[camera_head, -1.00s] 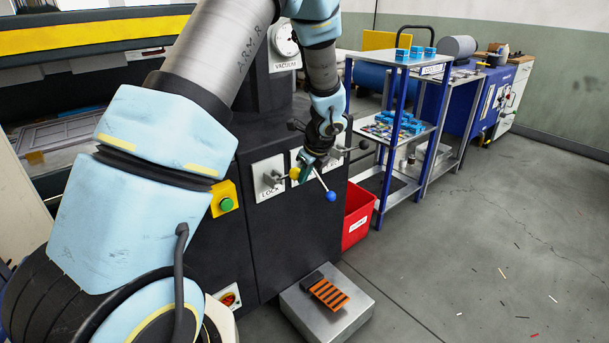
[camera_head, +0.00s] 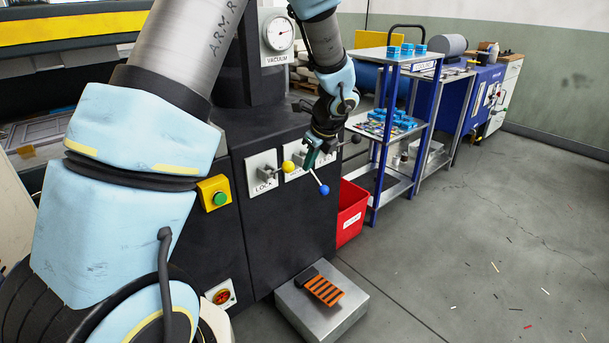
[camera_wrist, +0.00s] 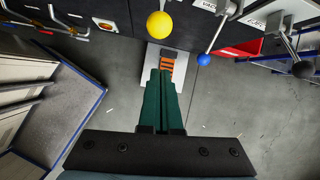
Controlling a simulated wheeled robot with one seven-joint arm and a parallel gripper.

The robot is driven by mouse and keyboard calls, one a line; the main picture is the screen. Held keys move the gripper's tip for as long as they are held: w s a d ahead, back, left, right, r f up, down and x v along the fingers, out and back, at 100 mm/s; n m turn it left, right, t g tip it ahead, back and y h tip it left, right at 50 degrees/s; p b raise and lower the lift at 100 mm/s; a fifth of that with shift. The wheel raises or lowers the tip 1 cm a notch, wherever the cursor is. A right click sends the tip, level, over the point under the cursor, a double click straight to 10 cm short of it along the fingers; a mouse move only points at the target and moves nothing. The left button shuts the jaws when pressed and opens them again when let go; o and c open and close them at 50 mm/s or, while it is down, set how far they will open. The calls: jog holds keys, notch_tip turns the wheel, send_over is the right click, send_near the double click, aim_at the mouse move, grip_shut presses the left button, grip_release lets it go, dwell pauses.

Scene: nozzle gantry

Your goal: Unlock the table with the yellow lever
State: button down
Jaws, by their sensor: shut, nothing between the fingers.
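The yellow-knobbed lever (camera_head: 288,166) sticks out from a white plate marked LOCK (camera_head: 262,174) on the dark machine front. Its round yellow knob also shows large in the wrist view (camera_wrist: 159,25), beyond and slightly left of the fingertips. My gripper (camera_head: 309,163) is just right of the yellow knob in the head view. Its green fingers (camera_wrist: 166,75) are together, with nothing between them. They look apart from the knob. The gripper partly hides the plates behind it.
A blue-knobbed lever (camera_head: 324,190) hangs close to the right of my gripper. A black-knobbed lever (camera_head: 356,139) is further right. A red bin (camera_head: 352,212) and blue-framed shelves (camera_head: 375,155) stand to the right. A metal step (camera_head: 322,307) is on the floor below.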

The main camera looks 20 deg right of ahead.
jog(key=shift+w+v, duration=0.15)
jog(key=shift+v, duration=0.8)
jog(key=shift+w+v, duration=0.1)
jog(key=shift+v, duration=0.85)
jog(key=shift+a+r, duration=0.1)
jog(key=shift+a, duration=0.05)
